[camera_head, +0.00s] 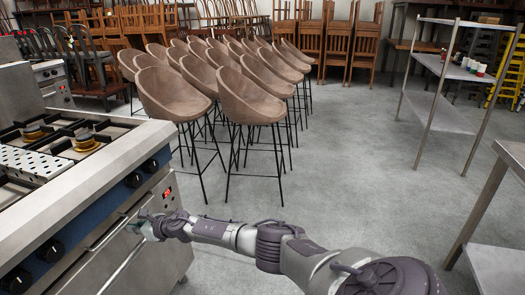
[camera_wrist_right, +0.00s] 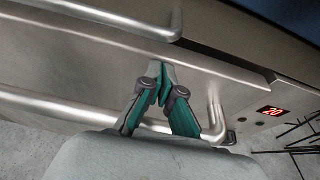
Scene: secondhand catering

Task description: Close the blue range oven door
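The blue range (camera_head: 60,215) stands at the left of the head view, with a blue knob panel above its steel oven door. The oven door (camera_wrist_right: 80,75) shows in the wrist view as a nearly upright steel panel with a bar handle (camera_wrist_right: 60,108). I cannot tell whether a small gap remains at its edge. My right gripper (camera_head: 142,226) is at the upper right part of the oven front. In the wrist view its teal fingers (camera_wrist_right: 160,72) come together at the tips, with nothing between them, close to the steel front; contact is unclear. My left gripper is out of view.
Several brown bar stools (camera_head: 255,100) stand beyond the range. A steel shelf unit (camera_head: 440,80) and a steel table (camera_head: 505,160) stand at the right. Open grey floor (camera_head: 345,165) lies between. A red display (camera_wrist_right: 271,111) glows beside the door.

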